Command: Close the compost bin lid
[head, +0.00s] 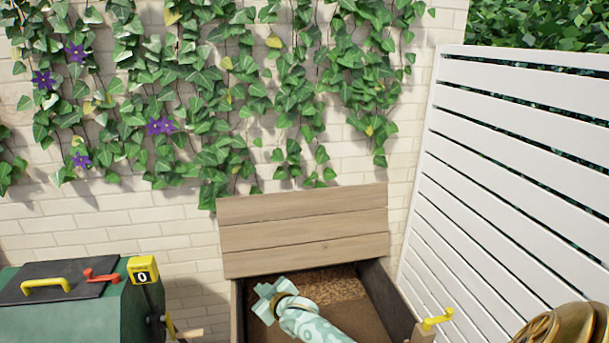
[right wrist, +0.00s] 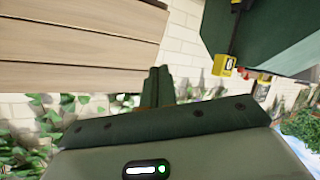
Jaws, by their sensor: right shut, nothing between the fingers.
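The wooden compost bin (head: 236,312) stands at the bottom middle of the head view, with brown material (head: 335,285) inside. Its plank lid (head: 305,232) stands open, raised at the back against the brick wall. The lid's planks also fill the upper left of the right wrist view (right wrist: 70,45). My right gripper (head: 264,300) is pale green and over the bin opening, in front of and below the lid in the picture. In the right wrist view its fingers (right wrist: 158,76) are together and empty. Whether it touches the lid cannot be told. My left gripper is not in view.
A green box (head: 80,315) with a dark top, yellow handle, red lever and yellow "0" tag (head: 142,270) stands left of the bin. A white slatted fence (head: 500,180) closes the right side. A yellow handle (head: 438,319) is at the bin's right front. Ivy covers the wall.

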